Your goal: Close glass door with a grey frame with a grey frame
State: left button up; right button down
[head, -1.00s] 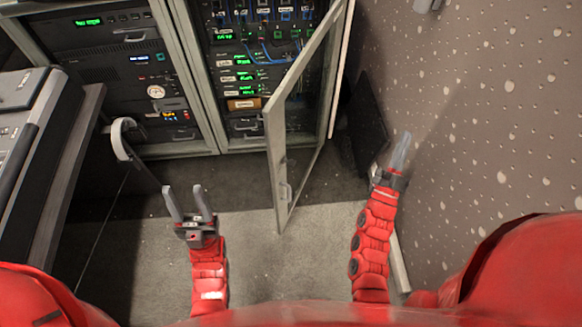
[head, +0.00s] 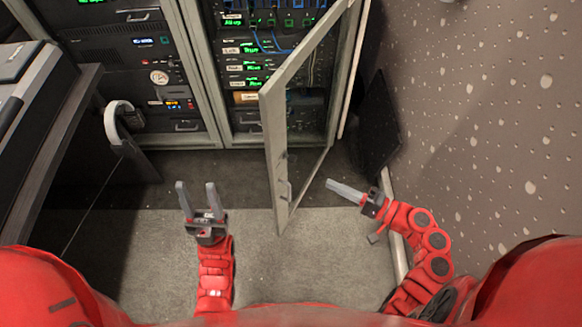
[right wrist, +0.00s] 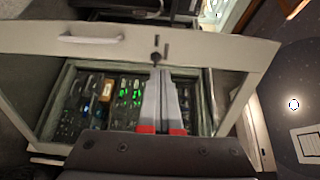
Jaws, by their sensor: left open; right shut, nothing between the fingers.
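The glass door with a grey frame (head: 273,137) stands swung open from the right rack cabinet (head: 235,141). Its free edge points toward me, with a small handle (head: 287,190) low on that edge. In the right wrist view the door's frame (right wrist: 215,49) runs across the picture, with its pale handle (right wrist: 92,38) at upper left. My right gripper (head: 329,184) is shut and empty, to the right of the door, its tips pointing left toward the frame and apart from it. My left gripper (head: 196,188) is open and empty, left of the door.
A second rack cabinet (head: 150,80) stands on the left. A desk (head: 50,150) with a console fills the left side. A dark flat panel (head: 376,128) leans by the speckled wall (head: 480,130) on the right.

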send_near(278, 162)
jog(key=shift+n+y, duration=0.3)
jog(key=x, duration=0.6)
jog(key=shift+w+a+f, duration=0.15)
jog(key=shift+w+a, duration=0.05)
jog(key=shift+a, duration=0.2)
